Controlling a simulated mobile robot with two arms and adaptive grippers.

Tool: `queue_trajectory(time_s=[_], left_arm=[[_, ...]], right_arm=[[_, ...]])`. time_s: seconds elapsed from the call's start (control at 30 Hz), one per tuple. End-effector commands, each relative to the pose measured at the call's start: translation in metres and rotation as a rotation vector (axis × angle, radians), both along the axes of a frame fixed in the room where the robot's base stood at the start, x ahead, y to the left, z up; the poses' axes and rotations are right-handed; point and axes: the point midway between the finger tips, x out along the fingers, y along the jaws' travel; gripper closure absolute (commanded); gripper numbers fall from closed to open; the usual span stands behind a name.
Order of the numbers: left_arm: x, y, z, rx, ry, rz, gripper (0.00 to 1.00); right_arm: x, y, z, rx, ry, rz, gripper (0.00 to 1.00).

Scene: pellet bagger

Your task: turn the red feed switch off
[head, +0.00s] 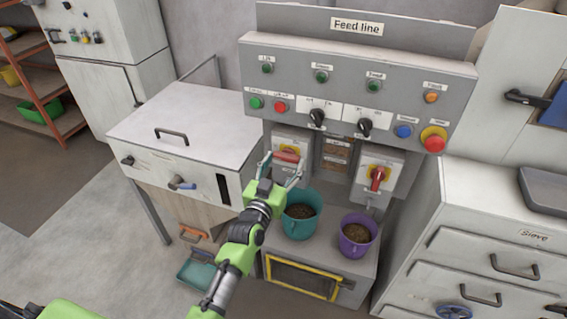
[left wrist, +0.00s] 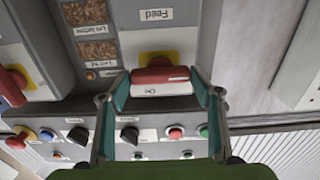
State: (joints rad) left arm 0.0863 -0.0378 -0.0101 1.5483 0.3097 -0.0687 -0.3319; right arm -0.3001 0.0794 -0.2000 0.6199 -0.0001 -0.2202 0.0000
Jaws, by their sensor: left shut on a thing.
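The red feed switch (head: 288,155) is a rotary handle on a yellow plate, on a pale box under the left part of the control panel. In the left wrist view the handle (left wrist: 160,79) lies crosswise between my fingers, below a "Feed" label (left wrist: 156,15); a small "On" mark shows beside it. My left gripper (head: 281,168) is shut on the handle, one finger at each end; its fingers also show in the left wrist view (left wrist: 160,92). The handle's ends are partly hidden by the fingertips. My right gripper is in neither view.
A second red switch (head: 377,178) on a yellow plate sits to the right. A teal bucket (head: 300,224) and a purple bucket (head: 356,240) with pellets stand below. The panel (head: 345,78) with knobs and buttons juts out above. A white cabinet (head: 185,135) stands left.

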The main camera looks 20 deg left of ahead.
Motion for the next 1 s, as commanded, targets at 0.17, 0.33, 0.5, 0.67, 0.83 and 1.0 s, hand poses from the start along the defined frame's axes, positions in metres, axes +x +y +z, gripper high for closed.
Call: queue_trajectory(time_s=[0.17,0.33,0.5,0.67,0.83,1.0], left_arm=[[0.000,0.000,0.000,-0.005,0.000,0.000,0.25],[0.000,0.000,0.000,-0.003,0.000,0.000,0.25],[-0.001,0.000,0.000,-0.002,0.000,0.000,0.25],[-0.015,0.000,-0.001,-0.002,0.001,0.000,0.25],[-0.049,0.001,-0.002,-0.001,0.002,0.000,0.25],[-0.084,0.003,-0.002,-0.001,0.003,-0.001,0.25]], right_arm=[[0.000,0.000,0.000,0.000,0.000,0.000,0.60],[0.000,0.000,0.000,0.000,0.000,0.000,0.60],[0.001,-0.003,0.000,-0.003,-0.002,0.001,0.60],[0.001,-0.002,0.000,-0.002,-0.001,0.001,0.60],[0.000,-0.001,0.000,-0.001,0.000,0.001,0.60],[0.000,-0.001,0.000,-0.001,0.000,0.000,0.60]])
